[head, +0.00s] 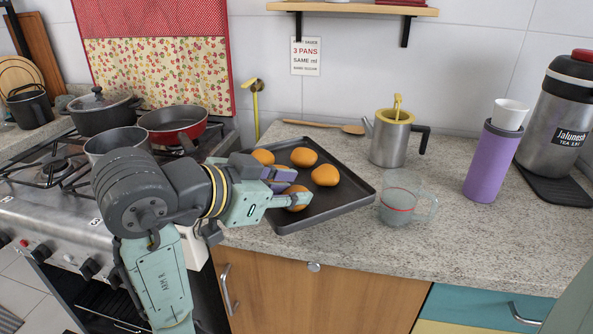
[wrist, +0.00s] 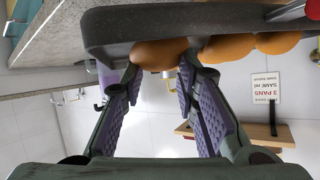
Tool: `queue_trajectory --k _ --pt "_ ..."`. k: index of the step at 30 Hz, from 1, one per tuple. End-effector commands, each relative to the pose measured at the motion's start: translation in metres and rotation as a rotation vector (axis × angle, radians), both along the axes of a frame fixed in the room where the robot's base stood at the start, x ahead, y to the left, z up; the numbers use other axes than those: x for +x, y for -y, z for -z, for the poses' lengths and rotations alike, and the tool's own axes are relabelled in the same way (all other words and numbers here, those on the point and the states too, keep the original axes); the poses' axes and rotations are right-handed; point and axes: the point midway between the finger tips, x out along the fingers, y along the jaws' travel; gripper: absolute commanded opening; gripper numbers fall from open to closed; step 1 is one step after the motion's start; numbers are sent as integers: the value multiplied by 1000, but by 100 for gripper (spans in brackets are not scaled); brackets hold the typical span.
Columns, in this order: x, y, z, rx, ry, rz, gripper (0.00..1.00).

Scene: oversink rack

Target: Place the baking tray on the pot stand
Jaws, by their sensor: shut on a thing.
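The dark baking tray (head: 335,203) lies on the speckled counter beside the stove and holds several orange-brown buns (head: 325,175). My gripper (head: 290,186) reaches over the tray's left side. Its fingers are closed around the near-left bun (head: 296,199), one on each side. The wrist view, turned upside down, shows the same bun (wrist: 159,54) between the purple-padded fingers (wrist: 158,78) and the tray (wrist: 190,22) close by. I cannot tell which thing is the pot stand; a hob grate (head: 50,170) and a black mat (head: 570,190) are in view.
Pots and a red pan (head: 172,122) stand on the hob at the left. A measuring jug (head: 402,200) stands close to the tray's right corner, a metal can (head: 390,140) behind it. A wooden spoon (head: 325,126) lies behind. Counter right of the jug is clear up to the purple flask (head: 492,165).

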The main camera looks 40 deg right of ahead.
Motion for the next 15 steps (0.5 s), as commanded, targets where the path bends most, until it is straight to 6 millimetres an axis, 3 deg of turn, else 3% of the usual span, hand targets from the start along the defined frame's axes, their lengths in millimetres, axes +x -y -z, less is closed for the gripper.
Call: queue_trajectory --k 3,9,15 --pt "18 27 2 -1 -6 7 0" --pt "49 62 5 1 -2 2 0" --pt "63 79 8 -2 2 1 0"
